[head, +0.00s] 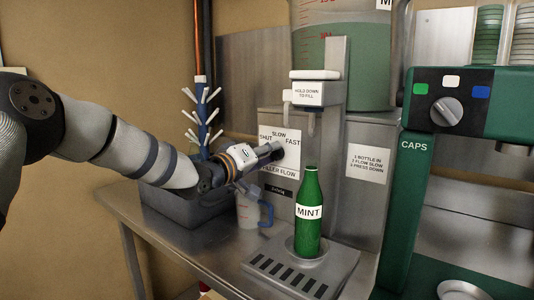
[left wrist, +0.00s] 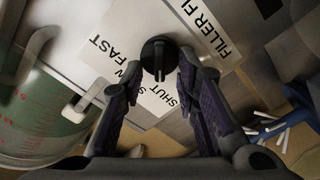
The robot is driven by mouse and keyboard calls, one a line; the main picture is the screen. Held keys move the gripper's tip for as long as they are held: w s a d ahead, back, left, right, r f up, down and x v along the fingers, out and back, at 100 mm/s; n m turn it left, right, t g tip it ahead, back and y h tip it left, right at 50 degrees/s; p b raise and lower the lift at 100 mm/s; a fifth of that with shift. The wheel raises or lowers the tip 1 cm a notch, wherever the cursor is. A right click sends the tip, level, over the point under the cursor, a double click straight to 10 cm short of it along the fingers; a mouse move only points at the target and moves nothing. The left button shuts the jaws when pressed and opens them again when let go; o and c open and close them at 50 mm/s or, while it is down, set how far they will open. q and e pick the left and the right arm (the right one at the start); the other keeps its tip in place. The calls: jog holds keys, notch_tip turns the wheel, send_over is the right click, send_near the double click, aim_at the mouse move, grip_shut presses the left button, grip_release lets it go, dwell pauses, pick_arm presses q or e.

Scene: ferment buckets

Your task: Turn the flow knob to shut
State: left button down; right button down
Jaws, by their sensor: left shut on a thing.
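The flow knob (left wrist: 158,54) is black and round with a straight raised grip. It sits on the white filler flow label (head: 290,158), which reads SHUT at left, SLOW at top and FAST at right. My left gripper (head: 272,152) reaches the panel from the left and is shut on the knob. In the left wrist view its two purple-padded fingers (left wrist: 160,78) stand on either side of the knob. The grip runs down the picture, near the SLOW and SHUT words; the exact setting is hard to tell. My right gripper is not in view.
A green MINT bottle (head: 307,212) stands upright under the filler spout (head: 311,122), close right of my gripper. A measuring jug (head: 249,210) and a bottle drying rack (head: 203,117) are below and behind my arm. The green capper (head: 459,110) stands at right.

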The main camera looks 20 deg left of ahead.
pick_arm(q)
jog(key=shift+f, duration=0.15)
jog(key=c, duration=1.3)
grip_release()
jog(key=shift+c, duration=0.2)
jog(key=v, duration=1.2)
